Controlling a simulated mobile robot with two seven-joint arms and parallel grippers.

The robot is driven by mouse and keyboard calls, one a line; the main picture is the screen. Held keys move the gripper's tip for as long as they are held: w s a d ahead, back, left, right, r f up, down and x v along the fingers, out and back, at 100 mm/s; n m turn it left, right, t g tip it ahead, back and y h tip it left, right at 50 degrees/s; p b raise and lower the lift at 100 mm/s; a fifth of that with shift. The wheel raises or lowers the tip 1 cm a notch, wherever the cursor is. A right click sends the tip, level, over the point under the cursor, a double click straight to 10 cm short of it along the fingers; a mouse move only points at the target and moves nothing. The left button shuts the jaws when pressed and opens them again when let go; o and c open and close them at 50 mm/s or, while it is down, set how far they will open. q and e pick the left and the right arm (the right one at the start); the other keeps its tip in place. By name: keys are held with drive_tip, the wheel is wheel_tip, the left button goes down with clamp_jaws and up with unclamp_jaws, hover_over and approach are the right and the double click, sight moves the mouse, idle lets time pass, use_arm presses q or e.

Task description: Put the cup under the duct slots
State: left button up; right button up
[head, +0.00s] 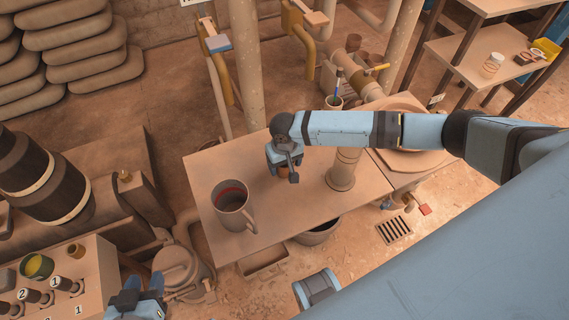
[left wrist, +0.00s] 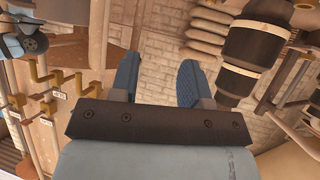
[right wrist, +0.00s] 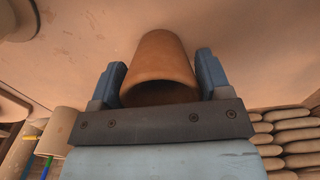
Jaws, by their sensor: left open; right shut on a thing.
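A small orange-brown cup (right wrist: 165,62) sits between the fingers of my right gripper (right wrist: 160,75), which is shut on it. Its dark open mouth faces the right wrist camera. In the head view the right gripper (head: 285,168) is over the middle of the table, mostly hiding the cup (head: 285,173); I cannot tell whether the cup touches the table. My left gripper (head: 137,302) is low at the bottom left of the head view, off the table. In the left wrist view the left gripper (left wrist: 160,80) is open and empty. I cannot pick out the duct slots for sure.
A large grey-brown mug (head: 232,208) stands on the table (head: 285,222), left of the right gripper. A beige upright cylinder (head: 343,172) stands right of it. A panel with numbered knobs (head: 90,278) is at lower left. A floor grate (head: 394,230) lies right of the table.

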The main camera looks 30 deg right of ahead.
drive_tip(key=o, duration=1)
